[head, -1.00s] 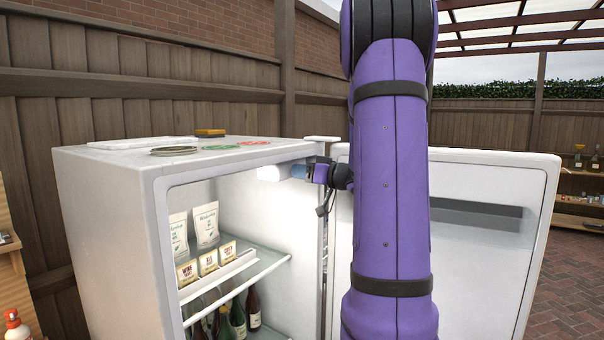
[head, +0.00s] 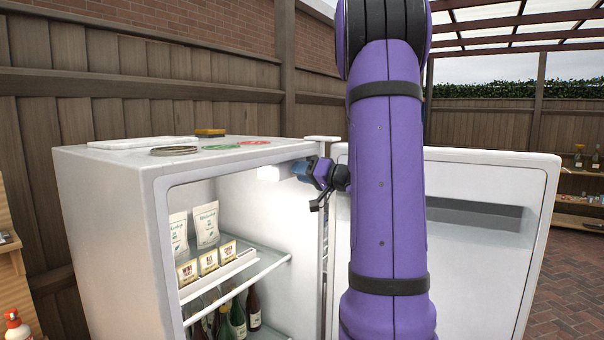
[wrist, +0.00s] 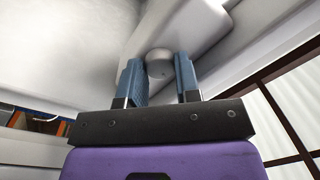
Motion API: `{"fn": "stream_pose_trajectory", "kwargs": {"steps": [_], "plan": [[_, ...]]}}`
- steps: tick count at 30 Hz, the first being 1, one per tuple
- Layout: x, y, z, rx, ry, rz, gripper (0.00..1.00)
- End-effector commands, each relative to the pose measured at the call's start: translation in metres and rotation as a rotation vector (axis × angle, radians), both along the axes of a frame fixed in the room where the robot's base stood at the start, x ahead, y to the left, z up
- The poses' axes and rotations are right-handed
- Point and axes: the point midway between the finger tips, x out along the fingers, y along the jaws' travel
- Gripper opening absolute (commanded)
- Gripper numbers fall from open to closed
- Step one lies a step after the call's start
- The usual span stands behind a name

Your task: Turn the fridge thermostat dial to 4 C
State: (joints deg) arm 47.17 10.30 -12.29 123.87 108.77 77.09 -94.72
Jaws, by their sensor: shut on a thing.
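The white fridge (head: 105,210) stands with its door (head: 490,255) open to the right. In the wrist view the pale round thermostat dial (wrist: 159,62) sits on a white housing (wrist: 190,25), between the two blue fingers of my gripper (wrist: 160,75). My gripper is shut on the dial. In the head view my gripper (head: 300,170) is at the upper right inside the fridge, by the lit lamp (head: 268,173), and it hides the dial there. No dial marking or number can be read.
Pouches (head: 206,225) and small labelled packets (head: 208,262) stand on the upper glass shelf, with bottles (head: 238,320) below. A sponge (head: 209,133) and round coasters (head: 175,151) lie on the fridge top. The open door is close to my arm.

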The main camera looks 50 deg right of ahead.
Motion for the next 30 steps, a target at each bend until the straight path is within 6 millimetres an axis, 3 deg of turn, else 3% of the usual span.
{"fn": "stream_pose_trajectory", "kwargs": {"steps": [9, 10, 12, 13, 23, 30], "plan": [[-0.0005, -0.0005, -0.0006, 0.002, 0.002, -0.001, 0.07], [-0.0005, -0.0005, -0.0006, 0.001, 0.001, -0.001, 0.37], [-0.0004, -0.0004, -0.0006, 0.001, 0.001, -0.001, 0.54], [-0.0003, -0.0003, -0.0005, 0.001, 0.001, -0.001, 0.56], [0.0000, 0.0001, 0.0003, -0.028, -0.003, 0.000, 0.56], [-0.0004, -0.0002, 0.0008, -0.213, -0.020, 0.000, 0.56]]}}
